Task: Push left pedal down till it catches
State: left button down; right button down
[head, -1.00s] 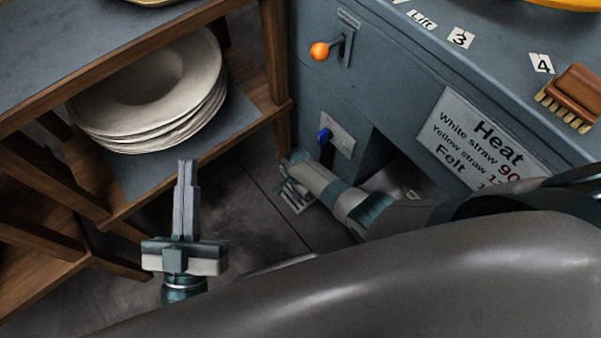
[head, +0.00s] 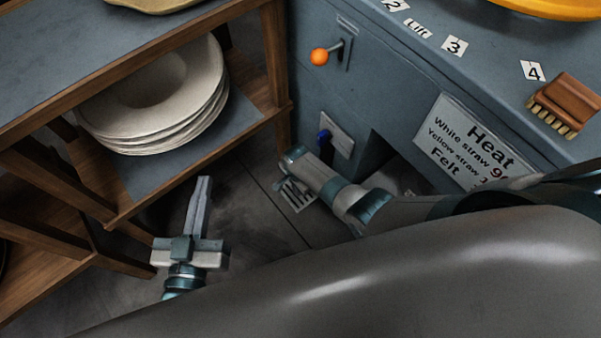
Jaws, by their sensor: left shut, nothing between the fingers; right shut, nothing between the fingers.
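A slatted metal plate (head: 298,197), which looks like the left pedal, shows low near the floor at the foot of the blue-grey press (head: 385,85). My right arm covers most of it, so I cannot tell its height or whether it is caught. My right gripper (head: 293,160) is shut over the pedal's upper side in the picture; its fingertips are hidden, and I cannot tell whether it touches. My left gripper (head: 204,184) is shut and empty above the floor, left of the pedal and apart from it.
A wooden shelf (head: 272,60) with a stack of pale hats (head: 160,95) stands at the left. A brush (head: 567,103) lies on top. Bare floor (head: 255,215) lies between the grippers.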

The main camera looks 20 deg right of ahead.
pick_arm(q)
jog(key=shift+s+a+f+g+y+p, duration=0.1)
jog(key=shift+a+f+g+y+p, duration=0.1)
jog(key=shift+f+g, duration=0.4)
jog(key=shift+s+a+f+g+y+p, duration=0.15)
jog(key=shift+f+g, duration=0.1)
jog(key=shift+f, duration=0.6)
jog(key=shift+s+a+f+g+y+p, duration=0.1)
jog(key=shift+a+f+g+p, duration=0.1)
jog(key=shift+f+g, duration=0.4)
pick_arm(e)
jog(key=shift+r, duration=0.65)
pick_arm(q)
jog(key=shift+f, duration=0.15)
